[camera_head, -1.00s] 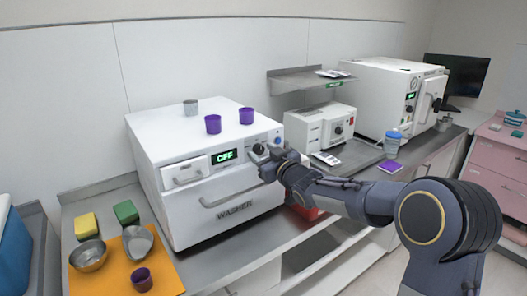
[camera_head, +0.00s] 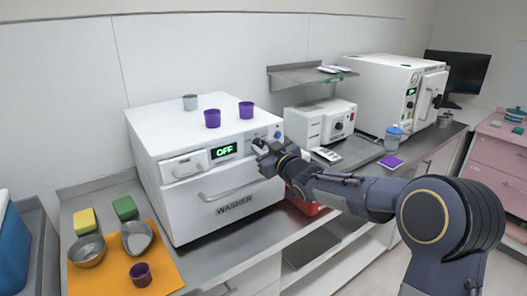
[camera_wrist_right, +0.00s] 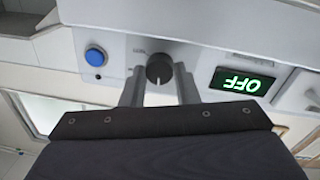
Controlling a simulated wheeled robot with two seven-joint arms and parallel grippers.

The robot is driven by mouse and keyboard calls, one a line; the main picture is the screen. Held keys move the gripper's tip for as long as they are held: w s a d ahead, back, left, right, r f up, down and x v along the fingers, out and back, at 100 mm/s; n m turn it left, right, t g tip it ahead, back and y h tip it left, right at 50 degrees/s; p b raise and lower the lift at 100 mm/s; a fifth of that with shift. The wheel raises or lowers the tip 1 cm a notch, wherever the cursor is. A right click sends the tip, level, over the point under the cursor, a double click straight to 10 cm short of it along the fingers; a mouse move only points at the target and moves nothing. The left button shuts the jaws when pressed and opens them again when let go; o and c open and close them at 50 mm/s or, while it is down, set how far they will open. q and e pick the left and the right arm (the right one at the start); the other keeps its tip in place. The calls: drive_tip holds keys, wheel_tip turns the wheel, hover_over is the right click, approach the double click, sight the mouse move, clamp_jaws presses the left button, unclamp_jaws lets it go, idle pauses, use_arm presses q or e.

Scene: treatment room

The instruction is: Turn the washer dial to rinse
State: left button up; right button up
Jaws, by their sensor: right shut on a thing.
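The white washer (camera_head: 225,185) stands on the steel counter, its green display (camera_head: 224,151) reading OFF. The display shows upside down in the right wrist view (camera_wrist_right: 242,82). The dark round dial (camera_wrist_right: 159,69) sits between the display and a blue button (camera_wrist_right: 96,56), with a light pointer line on it. My right gripper (camera_head: 262,150) is at the washer's front panel. In the right wrist view its two grey fingers (camera_wrist_right: 159,82) are on either side of the dial, shut on it. In the head view the gripper mostly hides the dial. My left gripper is not in view.
Purple cups (camera_head: 212,118) and a grey cup (camera_head: 190,102) stand on the washer. An orange mat (camera_head: 165,270) with metal bowls (camera_head: 87,250) lies at left. A red container (camera_head: 309,208) is below my right forearm.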

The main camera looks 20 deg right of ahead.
drive_tip(key=n+b, duration=0.1)
drive_tip(key=b, duration=0.1)
drive_tip(key=n+b, duration=0.1)
drive_tip(key=n, duration=0.1)
drive_tip(key=n+b, duration=0.2)
drive_tip(key=shift+f+b, duration=0.25)
drive_tip(key=shift+b, duration=0.05)
drive_tip(key=n+b, duration=0.1)
drive_tip(key=n, duration=0.1)
drive_tip(key=shift+r+n+b, duration=0.1)
drive_tip(key=shift+n+b, duration=0.2)
drive_tip(key=shift+n, duration=0.1)
drive_tip(key=shift+n+y+b, duration=0.4)
drive_tip(key=shift+n+b, duration=0.35)
drive_tip(key=shift+n, duration=0.95)
drive_tip(key=o, duration=1)
drive_tip(key=shift+c, duration=0.2)
